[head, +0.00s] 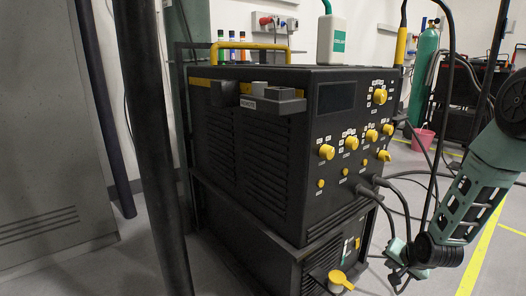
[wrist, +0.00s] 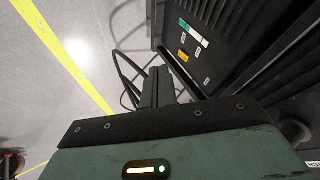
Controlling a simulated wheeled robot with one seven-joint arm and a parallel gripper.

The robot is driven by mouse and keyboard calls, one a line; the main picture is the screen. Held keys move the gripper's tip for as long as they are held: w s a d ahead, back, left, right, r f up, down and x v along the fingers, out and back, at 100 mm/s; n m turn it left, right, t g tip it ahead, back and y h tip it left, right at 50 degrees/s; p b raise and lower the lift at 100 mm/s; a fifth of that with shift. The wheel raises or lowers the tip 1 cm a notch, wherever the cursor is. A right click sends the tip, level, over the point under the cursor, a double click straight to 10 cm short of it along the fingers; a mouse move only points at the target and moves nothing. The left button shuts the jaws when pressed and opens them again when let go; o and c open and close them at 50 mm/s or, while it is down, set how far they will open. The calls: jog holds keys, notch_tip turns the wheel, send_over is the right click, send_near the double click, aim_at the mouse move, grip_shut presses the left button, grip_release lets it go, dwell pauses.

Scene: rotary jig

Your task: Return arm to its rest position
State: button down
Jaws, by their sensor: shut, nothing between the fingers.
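My arm (head: 475,190) reaches in from the right in the head view and bends down beside the front of a black machine (head: 245,140) with yellow knobs. My gripper (head: 397,276) hangs low near the machine's lower front, among dark cables. In the wrist view my gripper (wrist: 160,84) shows its two fingers together, with nothing between them. The machine's dark lower panel (wrist: 228,35) is close by, on the right of that view. I cannot tell the exact gap between the fingers and the cables.
Cables (head: 412,178) loop from the machine's front close to my arm. A yellow-capped fitting (head: 340,279) sticks out low. A dark post (head: 155,150) stands left. A green cylinder (head: 425,75) and pink bucket (head: 422,139) stand behind. Floor with a yellow line (head: 478,262) is open at right.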

jog(key=s+a+r+n+g+y, duration=0.15)
jog(key=s+a+r+n, duration=0.25)
jog(key=s+a+r, duration=0.4)
jog(key=s+a+r+n+g, duration=0.2)
jog(key=s+a+r+n, duration=0.25)
jog(key=a, duration=0.65)
jog(key=s+a+r+n+g+h, duration=0.15)
jog(key=s+r+n, duration=0.3)
jog(key=s, duration=0.65)
jog(key=s+a+r+n+g, duration=0.25)
jog(key=s+r, duration=0.25)
jog(key=s, duration=0.7)
notch_tip(320, 180, up, 37)
jog(key=p, duration=3.7)
jog(key=shift+w+p, duration=0.35)
jog(key=shift+p, duration=0.05)
jog(key=shift+r, duration=0.1)
